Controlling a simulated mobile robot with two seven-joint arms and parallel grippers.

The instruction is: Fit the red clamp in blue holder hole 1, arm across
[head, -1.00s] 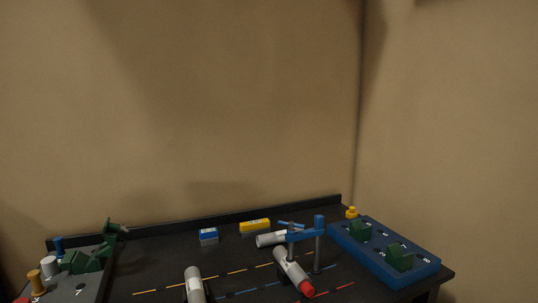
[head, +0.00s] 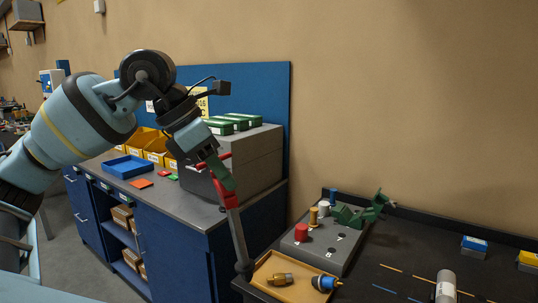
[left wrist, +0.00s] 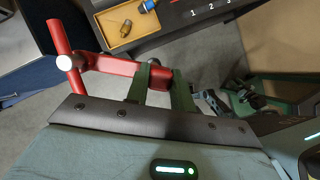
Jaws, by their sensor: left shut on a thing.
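My left gripper (head: 222,178) has green fingers and is shut on the red clamp (head: 228,198). It holds the clamp in the air in front of the grey cabinet, left of the dark table. A long grey rod runs down from the clamp's red part and ends in a dark foot beside the tan tray. In the left wrist view the red clamp (left wrist: 115,66) lies across the green fingers (left wrist: 160,85), with a red crossbar and a white round end at left. The blue holder does not show in the head view now.
A tan tray (head: 276,290) with a brass piece (head: 281,279) and a blue-capped piece (head: 325,283) lies at the table's left corner. Behind it stands a grey block (head: 335,262) with coloured pegs. A grey cylinder (head: 446,286) lies farther right. Bare table lies between.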

